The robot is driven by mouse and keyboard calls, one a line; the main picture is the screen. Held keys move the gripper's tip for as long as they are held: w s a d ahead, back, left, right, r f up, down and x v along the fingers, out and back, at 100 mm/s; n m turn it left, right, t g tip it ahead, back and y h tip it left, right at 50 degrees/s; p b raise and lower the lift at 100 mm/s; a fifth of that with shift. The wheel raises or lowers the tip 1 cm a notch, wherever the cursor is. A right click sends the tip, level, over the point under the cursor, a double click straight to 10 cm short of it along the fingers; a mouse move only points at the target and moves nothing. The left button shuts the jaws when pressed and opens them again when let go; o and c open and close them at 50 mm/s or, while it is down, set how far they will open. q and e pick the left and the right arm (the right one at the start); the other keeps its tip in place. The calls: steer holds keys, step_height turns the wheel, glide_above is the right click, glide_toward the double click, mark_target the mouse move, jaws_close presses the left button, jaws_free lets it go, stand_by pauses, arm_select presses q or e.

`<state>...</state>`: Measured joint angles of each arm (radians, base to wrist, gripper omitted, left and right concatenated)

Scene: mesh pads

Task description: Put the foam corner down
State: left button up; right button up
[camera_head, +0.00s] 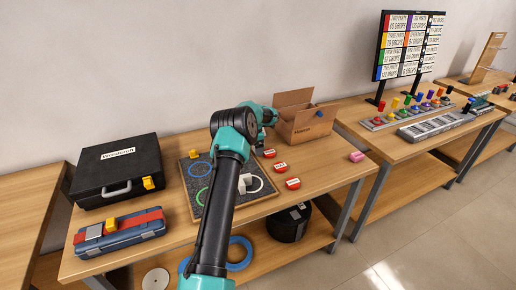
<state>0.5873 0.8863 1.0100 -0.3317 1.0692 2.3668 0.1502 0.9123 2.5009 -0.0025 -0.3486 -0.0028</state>
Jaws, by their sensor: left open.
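A pale block that looks like the foam corner (244,181) rests on the dark mat (228,209), beside or partly within a white ring (261,187); my arm partly hides this area. My left arm comes up from the bottom and bends over the table. Its gripper (259,148) is small and partly hidden, above the mat's far right edge and apart from the block. It is open and seems empty. My right gripper is not in view.
The mat also has a blue ring (201,170), a green ring (202,196) and a yellow block (193,154). Red discs (281,167) lie right of it. An open cardboard box (305,121) stands behind. A black case (118,172) and blue toolbox (120,234) are left.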

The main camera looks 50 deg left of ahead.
arm_select(q)
steer(key=c, duration=1.1)
steer(key=shift+o, duration=0.2)
steer(key=shift+r, duration=1.9)
steer(key=shift+s+d, duration=0.4)
steer(key=shift+d, duration=0.1)
steer(key=s+d, duration=0.6)
steer(key=d, duration=0.1)
steer(key=s+d+r, duration=0.1)
steer(key=s+d, duration=0.2)
steer(key=d, duration=0.1)
steer(key=shift+s+d+r, duration=0.1)
steer(key=shift+s+d, duration=0.05)
steer(key=shift+s, duration=0.1)
